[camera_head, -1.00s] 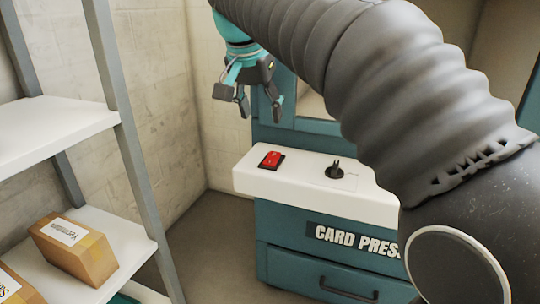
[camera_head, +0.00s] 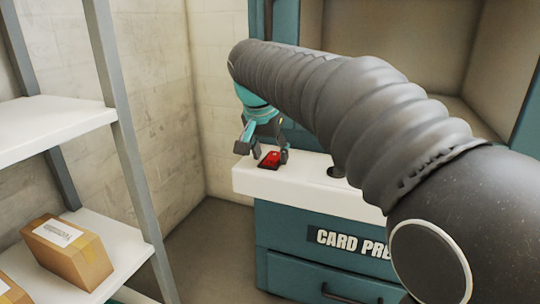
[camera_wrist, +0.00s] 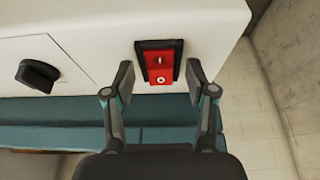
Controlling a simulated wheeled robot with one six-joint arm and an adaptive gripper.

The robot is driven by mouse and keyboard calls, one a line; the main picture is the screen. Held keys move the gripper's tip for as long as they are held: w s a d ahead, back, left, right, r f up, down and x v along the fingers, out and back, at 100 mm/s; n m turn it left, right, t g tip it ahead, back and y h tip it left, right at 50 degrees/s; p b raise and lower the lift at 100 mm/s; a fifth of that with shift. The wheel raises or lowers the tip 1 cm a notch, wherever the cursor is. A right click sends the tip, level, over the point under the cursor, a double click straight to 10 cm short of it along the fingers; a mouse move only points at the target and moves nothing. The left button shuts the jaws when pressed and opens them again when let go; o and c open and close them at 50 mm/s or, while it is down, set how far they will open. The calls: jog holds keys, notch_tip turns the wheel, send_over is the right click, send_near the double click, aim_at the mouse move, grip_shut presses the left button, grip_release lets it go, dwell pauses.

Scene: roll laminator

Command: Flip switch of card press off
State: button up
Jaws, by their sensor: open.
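The card press (camera_head: 330,205) is a teal machine with a white ledge and a "CARD PRESS" label, partly hidden by my arm. Its red rocker switch (camera_head: 269,160) in a black frame is near the left end of the ledge. In the wrist view the red switch (camera_wrist: 159,66) shows a line mark and a circle mark. My gripper (camera_head: 263,153) is open at the switch. In the wrist view my gripper (camera_wrist: 160,80) has one finger on each side of the switch, with nothing between them but the switch below; I cannot tell whether they touch it.
A black knob (camera_wrist: 38,76) sits on the same ledge, mostly behind my arm in the head view. A shelf rack (camera_head: 60,125) with cardboard boxes (camera_head: 67,250) stands at the left. A pale block wall (camera_head: 160,110) is behind.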

jog(key=shift+f, duration=0.1)
grip_shut()
jog(key=shift+w+r+g+p, duration=0.1)
jog(key=shift+r+g+p, duration=0.25)
jog(key=shift+p, duration=0.6)
jog(key=p, duration=0.2)
jog(key=shift+w+d+r+g+y+p, duration=0.1)
jog(key=shift+r+g+y+p, duration=0.05)
jog(key=shift+g+y+p, duration=0.2)
jog(key=shift+w+g+p, duration=0.1)
jog(key=shift+g+p, duration=0.3)
jog(key=shift+p, duration=0.55)
jog(key=shift+f, duration=0.2)
jog(key=shift+f+p, duration=0.15)
jog(key=shift+p, duration=0.2)
